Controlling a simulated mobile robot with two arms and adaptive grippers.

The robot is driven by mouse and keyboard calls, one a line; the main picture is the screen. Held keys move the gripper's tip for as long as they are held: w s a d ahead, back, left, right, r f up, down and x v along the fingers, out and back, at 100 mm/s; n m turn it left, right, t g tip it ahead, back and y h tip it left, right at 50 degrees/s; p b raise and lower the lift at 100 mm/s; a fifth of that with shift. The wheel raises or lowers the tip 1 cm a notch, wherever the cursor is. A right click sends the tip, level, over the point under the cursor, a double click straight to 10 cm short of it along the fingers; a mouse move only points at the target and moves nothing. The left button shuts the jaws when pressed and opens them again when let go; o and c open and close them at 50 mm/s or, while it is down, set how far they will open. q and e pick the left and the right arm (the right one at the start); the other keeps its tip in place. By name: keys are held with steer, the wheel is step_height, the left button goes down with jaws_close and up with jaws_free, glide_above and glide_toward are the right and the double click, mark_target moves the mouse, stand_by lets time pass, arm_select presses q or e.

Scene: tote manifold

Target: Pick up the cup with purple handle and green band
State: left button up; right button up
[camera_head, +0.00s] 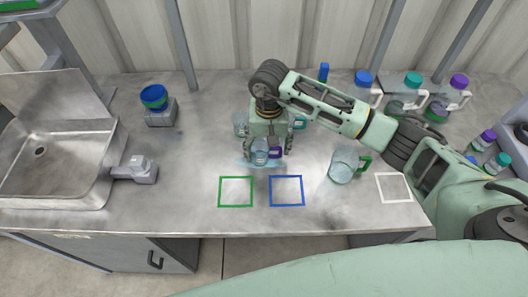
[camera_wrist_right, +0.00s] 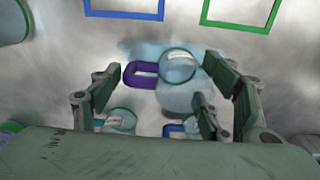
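The cup with the purple handle (camera_head: 260,154) stands on the metal table, its purple handle (camera_head: 275,153) pointing right in the head view. In the right wrist view the clear cup (camera_wrist_right: 179,66) has a dark green band at its rim, and its purple handle (camera_wrist_right: 142,75) points left. My right gripper (camera_head: 268,147) reaches down over it with its fingers apart. In the wrist view the right gripper (camera_wrist_right: 163,72) has one finger beyond the handle and the others on the cup's far side. Contact cannot be told. My left gripper is not in view.
A green-handled cup (camera_head: 343,168) stands to the right. A clear cup (camera_head: 240,121) and a teal-handled cup (camera_head: 299,122) stand close behind the gripper. Green (camera_head: 220,191), blue (camera_head: 271,191) and white (camera_head: 379,188) outlined squares lie in front. A sink (camera_head: 62,205) is at left; capped jugs (camera_head: 412,88) stand back right.

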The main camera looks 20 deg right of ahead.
steer(key=c, duration=0.6)
steer(key=shift+o, duration=0.2)
steer(key=shift+r, duration=0.2)
